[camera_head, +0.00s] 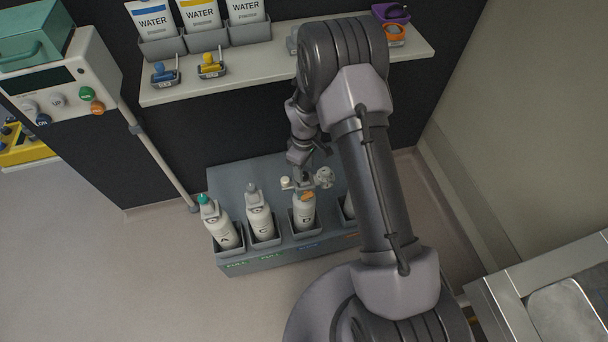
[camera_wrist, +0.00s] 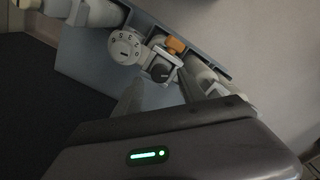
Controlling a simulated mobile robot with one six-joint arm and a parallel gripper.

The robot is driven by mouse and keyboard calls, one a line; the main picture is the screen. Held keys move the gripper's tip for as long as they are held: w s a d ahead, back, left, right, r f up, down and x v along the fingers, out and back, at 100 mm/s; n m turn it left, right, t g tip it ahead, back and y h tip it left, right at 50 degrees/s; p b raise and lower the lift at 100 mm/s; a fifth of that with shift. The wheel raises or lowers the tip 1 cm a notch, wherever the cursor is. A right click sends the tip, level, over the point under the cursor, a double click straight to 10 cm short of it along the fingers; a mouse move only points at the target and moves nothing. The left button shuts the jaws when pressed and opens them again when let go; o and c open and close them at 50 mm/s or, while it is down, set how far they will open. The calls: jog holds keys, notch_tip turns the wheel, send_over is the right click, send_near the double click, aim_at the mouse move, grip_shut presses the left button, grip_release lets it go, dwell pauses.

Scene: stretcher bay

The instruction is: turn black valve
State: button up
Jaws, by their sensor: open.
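I see nothing between the fingers; whether either touches the knob I cannot tell. In the head view my gripper (camera_head: 304,178) is over the back of a white bottle with an orange part (camera_head: 304,211), and the dark knob cannot be made out there.
The grey rack (camera_head: 235,180) holds several white bottles; one (camera_head: 223,229) has a teal top. My arm hides the rack's right end. A shelf (camera_head: 260,72) with water pouches is above. A white machine (camera_head: 85,70) stands left, and a metal-edged stretcher (camera_head: 515,300) lower right. Floor at left is clear.

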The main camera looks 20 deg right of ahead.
aim_at(304, 177)
notch_tip(304, 177, down, 2)
jog(key=shift+f, duration=0.2)
grip_shut()
